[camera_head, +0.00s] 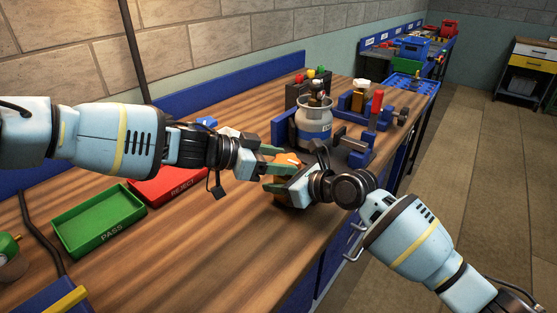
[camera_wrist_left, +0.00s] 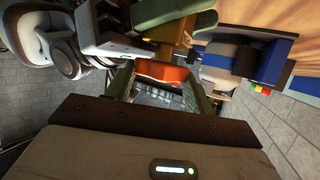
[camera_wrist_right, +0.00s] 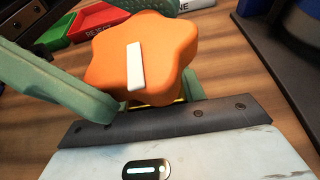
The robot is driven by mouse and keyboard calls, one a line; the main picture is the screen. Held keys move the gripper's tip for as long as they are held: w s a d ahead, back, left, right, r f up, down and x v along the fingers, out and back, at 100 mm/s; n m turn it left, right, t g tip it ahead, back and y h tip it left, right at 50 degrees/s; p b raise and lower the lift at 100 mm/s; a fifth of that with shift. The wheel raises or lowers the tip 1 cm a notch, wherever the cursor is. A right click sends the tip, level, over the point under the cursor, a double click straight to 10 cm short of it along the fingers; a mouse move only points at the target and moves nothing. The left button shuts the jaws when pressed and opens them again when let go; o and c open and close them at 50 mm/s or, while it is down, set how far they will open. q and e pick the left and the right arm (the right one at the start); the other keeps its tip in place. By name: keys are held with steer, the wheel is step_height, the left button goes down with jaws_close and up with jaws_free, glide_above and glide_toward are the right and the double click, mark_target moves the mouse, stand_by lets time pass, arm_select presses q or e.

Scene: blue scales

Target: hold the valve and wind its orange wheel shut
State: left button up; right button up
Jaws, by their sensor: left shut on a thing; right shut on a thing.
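The valve's orange wheel (camera_head: 289,159) has rounded lobes and a white bar on top; it fills the middle of the right wrist view (camera_wrist_right: 178,62). Its brass body (camera_head: 289,193) hangs below and also shows in the left wrist view (camera_wrist_left: 163,22). My left gripper (camera_head: 282,170) is shut on the wheel, one green finger on each side. My right gripper (camera_head: 296,186) is shut on the body from the right, under the wheel; its contact is mostly hidden. The valve is above the bench, though its exact height is hard to tell.
On the wooden bench (camera_head: 180,250), a green PASS tray (camera_head: 100,220) and a red REJECT tray (camera_head: 168,185) lie at left. A grey gas cylinder (camera_head: 314,122) and a red-handled blue fixture (camera_head: 374,115) stand behind the grippers.

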arm_select(q)
steer(key=shift+w+a+m+g, duration=0.15)
steer(key=shift+m+g, duration=0.35)
steer(key=shift+g, duration=0.1)
arm_select(e)
steer(key=shift+a, duration=0.15)
arm_select(q)
steer(key=o, duration=0.7)
steer(key=shift+a, duration=0.1)
steer(key=v, duration=1.2)
steer(key=shift+f, duration=0.1)
arm_select(e)
steer(key=o, duration=1.4)
